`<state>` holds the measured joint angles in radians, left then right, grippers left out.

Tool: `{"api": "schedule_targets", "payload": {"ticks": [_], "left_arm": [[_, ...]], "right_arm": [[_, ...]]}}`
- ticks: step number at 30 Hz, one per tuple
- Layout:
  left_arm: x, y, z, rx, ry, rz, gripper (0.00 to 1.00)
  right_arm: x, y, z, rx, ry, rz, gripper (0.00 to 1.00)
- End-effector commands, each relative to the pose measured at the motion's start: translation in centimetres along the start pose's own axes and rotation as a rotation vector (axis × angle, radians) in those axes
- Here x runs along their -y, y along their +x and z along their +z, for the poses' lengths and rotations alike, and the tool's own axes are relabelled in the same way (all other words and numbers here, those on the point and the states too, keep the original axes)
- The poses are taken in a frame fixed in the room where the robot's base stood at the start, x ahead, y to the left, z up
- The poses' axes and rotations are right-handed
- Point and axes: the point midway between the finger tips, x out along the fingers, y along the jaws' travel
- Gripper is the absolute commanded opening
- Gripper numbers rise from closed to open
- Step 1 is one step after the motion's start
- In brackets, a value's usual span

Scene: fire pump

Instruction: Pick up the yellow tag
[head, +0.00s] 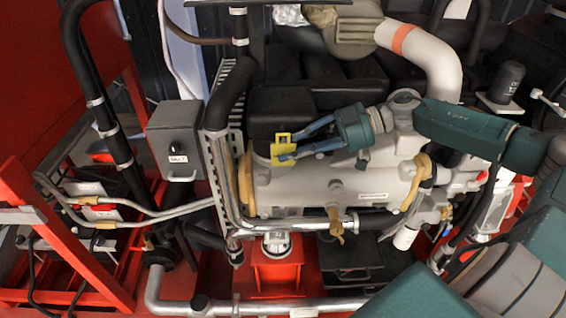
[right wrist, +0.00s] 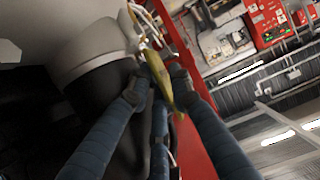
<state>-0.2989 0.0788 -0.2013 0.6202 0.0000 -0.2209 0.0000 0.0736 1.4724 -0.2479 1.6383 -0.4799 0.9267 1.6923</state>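The yellow tag (head: 281,149) is at the fingertips of my right gripper, in front of the grey engine block in the head view. In the right wrist view the yellow tag (right wrist: 161,84) is narrow and hangs below thin pale wire or chain. My right gripper (head: 287,149) reaches in from the right with blue fingers. My left gripper is not in view.
The engine block (head: 335,187) lies just behind the gripper. A grey box (head: 176,138) stands to the left, beside metal pipes. A dark hose (head: 228,92) runs down near the fingertips. A red frame (head: 60,265) fills the lower left.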

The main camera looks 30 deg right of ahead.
Motion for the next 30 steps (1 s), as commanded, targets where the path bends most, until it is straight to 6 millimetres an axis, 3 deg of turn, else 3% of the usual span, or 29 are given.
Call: {"api": "schedule_targets", "payload": {"ticks": [6,15,18,30], "left_arm": [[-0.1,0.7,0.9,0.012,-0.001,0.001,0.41],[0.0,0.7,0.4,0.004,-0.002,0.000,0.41],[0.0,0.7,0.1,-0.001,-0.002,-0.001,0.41],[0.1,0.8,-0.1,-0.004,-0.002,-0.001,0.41]], "right_arm": [[0.0,1.8,-0.2,-0.004,-0.002,-0.001,0.20],[0.0,2.0,-0.2,0.000,0.000,-0.001,0.20],[0.0,2.0,-0.2,0.000,0.000,-0.001,0.00],[0.0,2.0,-0.2,-0.001,0.000,-0.001,0.00]]}}
